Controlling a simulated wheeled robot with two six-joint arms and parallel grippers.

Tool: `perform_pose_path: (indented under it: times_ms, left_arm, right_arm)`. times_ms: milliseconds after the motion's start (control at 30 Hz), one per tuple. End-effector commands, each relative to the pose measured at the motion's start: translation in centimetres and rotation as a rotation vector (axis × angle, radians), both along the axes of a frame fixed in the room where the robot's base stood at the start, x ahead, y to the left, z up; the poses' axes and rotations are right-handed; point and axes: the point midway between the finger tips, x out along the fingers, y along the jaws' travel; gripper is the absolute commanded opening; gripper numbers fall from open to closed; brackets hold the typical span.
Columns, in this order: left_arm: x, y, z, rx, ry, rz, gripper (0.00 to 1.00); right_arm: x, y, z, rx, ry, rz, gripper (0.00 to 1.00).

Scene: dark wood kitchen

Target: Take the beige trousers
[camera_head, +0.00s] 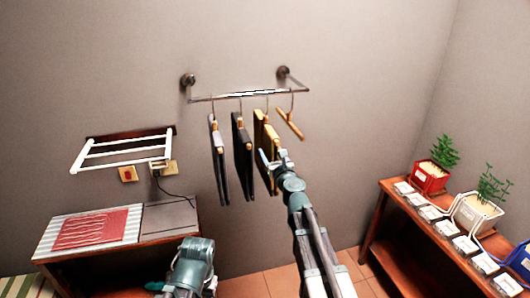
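The beige trousers (262,134) hang folded on a hanger from the wall rail (250,94), third from the left. My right gripper (271,158) is at their front right side, its fingers spread apart. The fingers overlap the trousers in the picture, and I cannot tell whether they touch. The lower right part of the trousers is hidden behind the gripper. A teal part of my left arm shows at the bottom, left of centre, but no fingers of the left gripper are seen.
Dark grey trousers (219,160) and black trousers (242,158) hang to the left. An empty wooden hanger (290,124) hangs close on the right. A white wall rack (122,151) is above a cabinet (168,218) at left. A shelf with potted plants (475,211) stands at right.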

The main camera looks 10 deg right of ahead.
Motion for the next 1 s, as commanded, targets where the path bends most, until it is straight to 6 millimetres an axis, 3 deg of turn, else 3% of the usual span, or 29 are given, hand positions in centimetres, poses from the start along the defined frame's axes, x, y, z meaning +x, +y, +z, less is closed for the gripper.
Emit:
perform_pose_path:
  times_ms: [67, 367, 1000]
  left_arm:
    - [0.0, 0.0, 0.0, 0.0, 0.0, 0.0, 0.4]
    - [0.0, 0.0, 0.0, 0.0, 0.0, 0.0, 0.4]
    - [0.0, 0.0, 0.01, 0.0, 0.0, 0.0, 0.4]
  right_arm:
    - [-0.01, 0.0, 0.0, 0.0, 0.0, 0.0, 0.55]
    - [-0.01, -0.01, 0.0, 0.0, 0.0, 0.0, 0.01]
    - [-0.02, -0.02, 0.01, 0.0, 0.0, 0.0, 0.0]
